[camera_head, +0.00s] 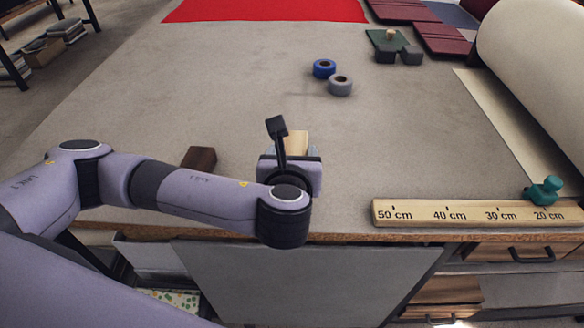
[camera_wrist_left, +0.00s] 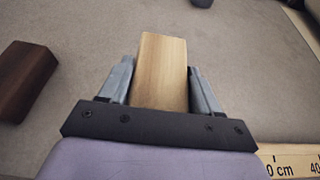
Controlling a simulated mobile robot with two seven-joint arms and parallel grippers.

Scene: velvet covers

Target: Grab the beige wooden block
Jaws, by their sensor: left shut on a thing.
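The beige wooden block (camera_wrist_left: 161,70) sits between the two fingers of my left gripper (camera_wrist_left: 160,88) in the left wrist view. The fingers are shut on its sides. In the head view the block (camera_head: 296,143) shows partly beyond my left gripper (camera_head: 290,152), near the table's front edge. My wrist hides its lower part, so I cannot tell whether it touches the table. My right gripper is not in view.
A dark brown block (camera_head: 199,158) lies left of my gripper. A wooden ruler (camera_head: 470,213) with a teal object (camera_head: 544,190) lies front right. Blue (camera_head: 324,68) and grey (camera_head: 340,85) tape rolls lie farther back. A large fabric roll (camera_head: 535,70) is at right. The middle table is clear.

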